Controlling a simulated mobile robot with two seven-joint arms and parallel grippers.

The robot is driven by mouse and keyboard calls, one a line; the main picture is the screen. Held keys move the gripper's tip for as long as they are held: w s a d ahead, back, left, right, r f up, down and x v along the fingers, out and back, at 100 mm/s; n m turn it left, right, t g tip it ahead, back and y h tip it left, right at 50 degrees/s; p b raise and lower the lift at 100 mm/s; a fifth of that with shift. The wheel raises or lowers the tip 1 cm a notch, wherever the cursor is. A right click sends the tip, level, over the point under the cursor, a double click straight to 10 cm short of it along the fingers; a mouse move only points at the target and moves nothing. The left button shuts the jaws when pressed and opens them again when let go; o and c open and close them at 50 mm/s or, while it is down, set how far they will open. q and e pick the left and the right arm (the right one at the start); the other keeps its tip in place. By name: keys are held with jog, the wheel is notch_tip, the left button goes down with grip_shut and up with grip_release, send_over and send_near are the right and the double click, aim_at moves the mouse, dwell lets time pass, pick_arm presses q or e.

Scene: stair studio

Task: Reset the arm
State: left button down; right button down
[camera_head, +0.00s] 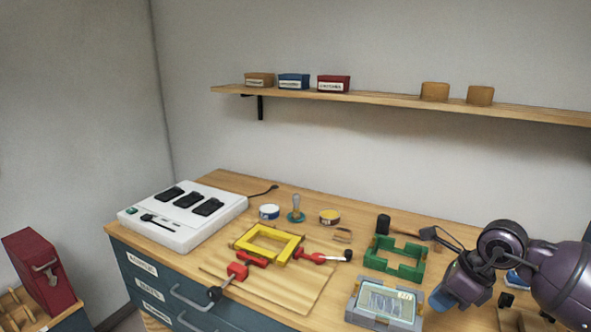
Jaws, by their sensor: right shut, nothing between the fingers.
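My right arm comes in from the right edge of the head view, over the right end of the wooden workbench (222,184). My right gripper (440,301) is shut and empty, just right of a grey frame (355,310) with a pale panel in it. I cannot tell whether it touches the bench. The arm hides part of the bench's right end. My left gripper is not in view.
A white box with black pads (160,236) stands at the left. A yellow frame (245,243) with red clamps (237,270) lies on a board. A green frame (381,262) and a hammer (405,232) are near my right arm. A shelf (390,100) runs above.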

jog(key=s+a+r+m+t+y, duration=0.2)
jog(key=a+m+t+y, duration=0.1)
jog(key=a+y, duration=0.35)
jog(key=s+a+r+m+t+y, duration=0.25)
jog(key=a+m+y, duration=0.2)
jog(key=a, duration=0.25)
jog(key=d+f+m+t+h, duration=0.1)
jog(key=d+m+t+h, duration=0.5)
jog(key=m, duration=0.6)
jog(key=d+m+t+h, duration=0.3)
jog(key=m+t+h, duration=0.35)
jog(key=m, duration=0.55)
jog(key=s+d+f+m+g+h, duration=0.4)
jog(key=s+f+m+g+h, duration=0.1)
jog(key=f+m+g+h, duration=0.15)
jog(key=s+a+f+m+g+y, duration=0.1)
jog(key=s+f+m+g+y, duration=0.1)
jog(key=s+f+m+g, duration=0.5)
jog(key=s+a+f+g+y, duration=0.15)
jog(key=s+f+g, duration=0.3)
jog(key=s, duration=0.65)
jog(key=w+f+t, duration=0.7)
jog(key=f+t, duration=0.2)
jog(key=f, duration=0.1)
jog(key=shift+a+f+n, duration=0.15)
jog(key=shift+f+n, duration=0.15)
